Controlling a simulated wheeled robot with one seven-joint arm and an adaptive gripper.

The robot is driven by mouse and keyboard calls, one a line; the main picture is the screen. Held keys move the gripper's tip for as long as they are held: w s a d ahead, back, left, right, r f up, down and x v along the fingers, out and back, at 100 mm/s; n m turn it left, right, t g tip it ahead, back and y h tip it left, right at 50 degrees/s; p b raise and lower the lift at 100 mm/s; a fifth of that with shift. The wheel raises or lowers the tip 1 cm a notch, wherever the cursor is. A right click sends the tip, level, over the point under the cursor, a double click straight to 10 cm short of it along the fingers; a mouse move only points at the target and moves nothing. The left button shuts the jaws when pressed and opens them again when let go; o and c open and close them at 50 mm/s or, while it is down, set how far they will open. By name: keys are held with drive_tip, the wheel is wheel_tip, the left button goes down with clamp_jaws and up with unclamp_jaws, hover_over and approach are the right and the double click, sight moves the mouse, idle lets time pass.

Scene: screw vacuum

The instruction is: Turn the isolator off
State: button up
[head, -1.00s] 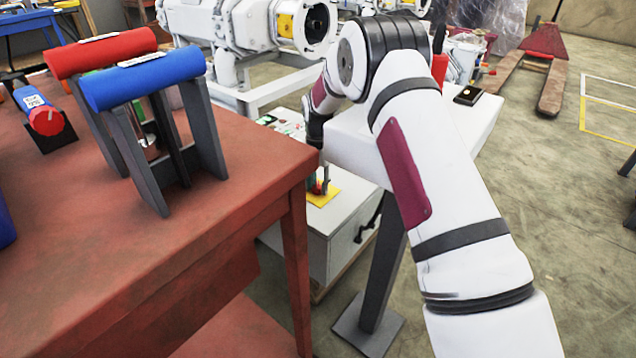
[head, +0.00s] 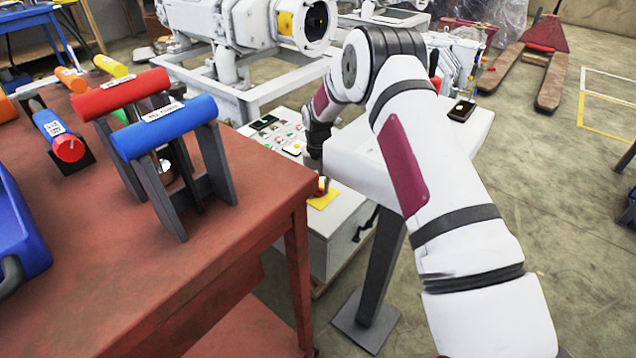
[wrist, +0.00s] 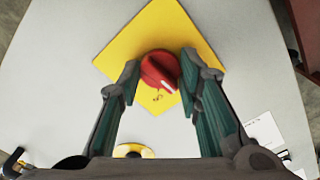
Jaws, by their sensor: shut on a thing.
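The isolator is a red rotary knob (wrist: 160,69) with a white line on it, on a yellow square plate (wrist: 124,52) of a white-grey box. In the wrist view my gripper (wrist: 160,82) has a finger on each side of the knob and is shut on it. The knob's white line points to the lower right in that view. In the head view the yellow plate (head: 322,200) shows at the near edge of the control box (head: 330,227), with the red knob (head: 322,185) small above it. My arm hides part of the box there, and the fingertips are hard to make out.
A red-brown table (head: 245,200) stands at the left, close to the box. It holds a blue-handled stand (head: 165,126), a red-handled stand (head: 120,93) and a blue case (head: 22,235). A white-topped stand (head: 360,160) is beside my arm.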

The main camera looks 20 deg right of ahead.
drive_tip(key=n+p, duration=0.1)
drive_tip(key=n, duration=0.3)
drive_tip(key=shift+n, duration=0.3)
drive_tip(key=shift+n+p, duration=0.3)
drive_tip(key=shift+n, duration=1.6)
drive_tip(key=o, duration=1.1)
drive_tip(key=shift+o, duration=0.2)
wheel_tip(320, 180, up, 12)
